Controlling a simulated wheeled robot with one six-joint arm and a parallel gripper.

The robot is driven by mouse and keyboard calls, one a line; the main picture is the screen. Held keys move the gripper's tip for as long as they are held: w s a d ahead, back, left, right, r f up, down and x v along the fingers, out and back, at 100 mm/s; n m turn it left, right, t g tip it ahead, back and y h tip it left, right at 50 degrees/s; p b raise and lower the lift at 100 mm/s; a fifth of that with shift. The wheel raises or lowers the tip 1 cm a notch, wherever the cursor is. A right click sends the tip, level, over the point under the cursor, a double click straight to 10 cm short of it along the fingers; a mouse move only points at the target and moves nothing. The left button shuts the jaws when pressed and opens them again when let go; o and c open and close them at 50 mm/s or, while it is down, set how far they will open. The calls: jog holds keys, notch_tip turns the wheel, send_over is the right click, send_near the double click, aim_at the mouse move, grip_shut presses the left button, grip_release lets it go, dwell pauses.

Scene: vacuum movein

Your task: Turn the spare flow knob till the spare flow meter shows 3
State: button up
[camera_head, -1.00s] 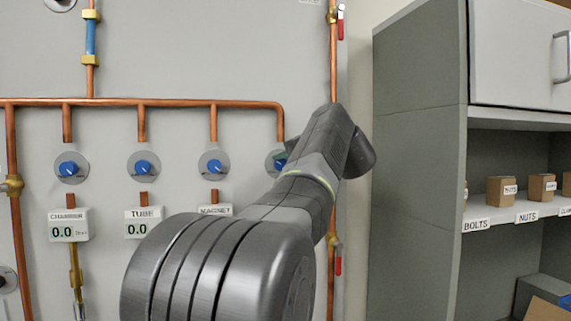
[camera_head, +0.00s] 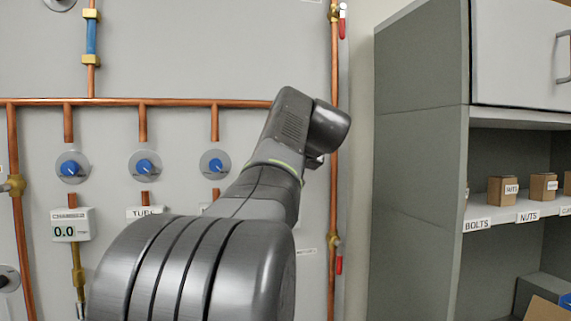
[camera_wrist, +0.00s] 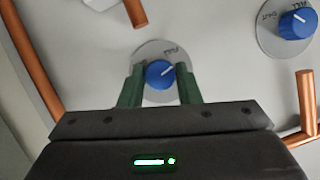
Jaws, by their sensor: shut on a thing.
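In the wrist view my gripper (camera_wrist: 160,70) has its two green fingers on either side of a blue knob (camera_wrist: 158,76), shut on it. The knob sits on a round grey plate with lettering at its upper right. Its white line points to the upper right. By its place at the row's right end it seems to be the spare flow knob. In the head view my arm hides this knob and the spare flow meter, so no spare reading shows. My fingers are hidden there too.
Other blue knobs (camera_head: 145,167) stand in a row to the left. The chamber meter (camera_head: 70,225) reads 0.0. A second knob (camera_wrist: 297,24) is at the wrist view's upper right. A copper pipe with red-handled valves (camera_head: 334,180) and a grey shelf unit (camera_head: 420,150) stand on the right.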

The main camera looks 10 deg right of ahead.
jog(key=shift+a+n+h, duration=0.1)
jog(key=shift+n+h, duration=0.3)
dwell(0.4)
jog(key=o, duration=1)
jog(key=shift+c, duration=0.2)
jog(key=b+v, duration=0.1)
jog(key=v, duration=1.2)
jog(key=shift+s, duration=0.4)
jog(key=shift+r, duration=0.1)
